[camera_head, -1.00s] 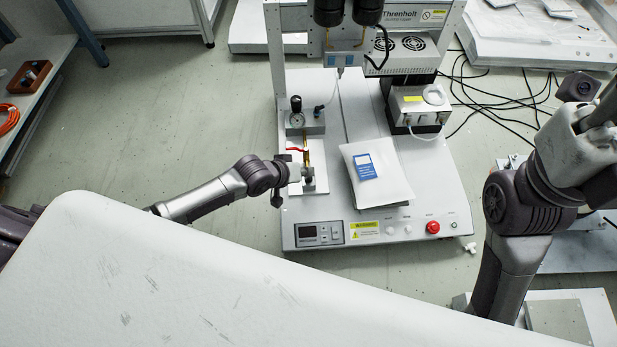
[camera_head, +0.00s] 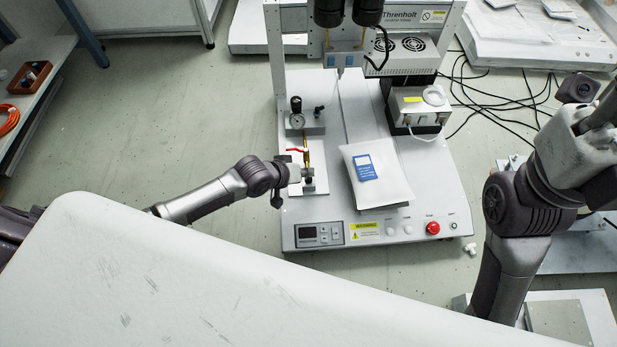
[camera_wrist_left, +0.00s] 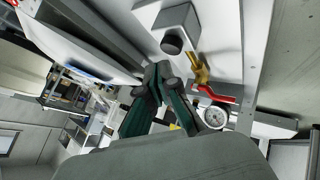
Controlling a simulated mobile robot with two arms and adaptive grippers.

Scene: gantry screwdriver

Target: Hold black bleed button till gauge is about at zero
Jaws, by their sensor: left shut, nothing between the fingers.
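The black button (camera_wrist_left: 172,42) sticks out of a grey block (camera_wrist_left: 180,20) in the left wrist view. My left gripper (camera_wrist_left: 160,72) is shut and empty, its dark fingertips right at the button's end; I cannot tell whether they touch it. In the head view the gripper (camera_head: 304,173) is over the front of the small white plate, and it partly hides the button there. The round white-faced gauge (camera_head: 296,121) stands behind, and also shows in the wrist view (camera_wrist_left: 215,117). Its needle is too small to read.
A red lever (camera_head: 296,150) on a brass fitting (camera_head: 307,152) lies between gripper and gauge. A white pouch with a blue label (camera_head: 366,168) lies to the right. The gantry stands behind. A red button (camera_head: 432,228) sits on the front panel.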

